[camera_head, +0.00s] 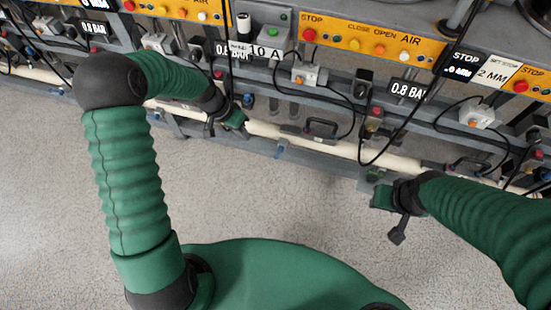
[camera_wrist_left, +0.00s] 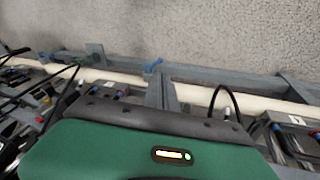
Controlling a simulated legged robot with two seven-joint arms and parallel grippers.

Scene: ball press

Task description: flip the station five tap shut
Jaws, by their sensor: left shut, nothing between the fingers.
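My left gripper (camera_head: 236,119) is at the pipe rail of the bench, shut, with nothing seen in it. A small blue tap handle (camera_head: 248,100) is just above and beside its tip; I cannot tell whether they touch. No station number is readable, so I cannot tell which tap is station five's. My right gripper (camera_head: 380,196) is below the pipe at right; its fingers are unclear.
A long cream pipe (camera_head: 335,146) runs along the bench front. Yellow button panels (camera_head: 372,41), black cables and grey boxes crowd the bench above it. A black handle (camera_head: 321,126) sits between my grippers. The speckled floor (camera_head: 270,205) in front is clear.

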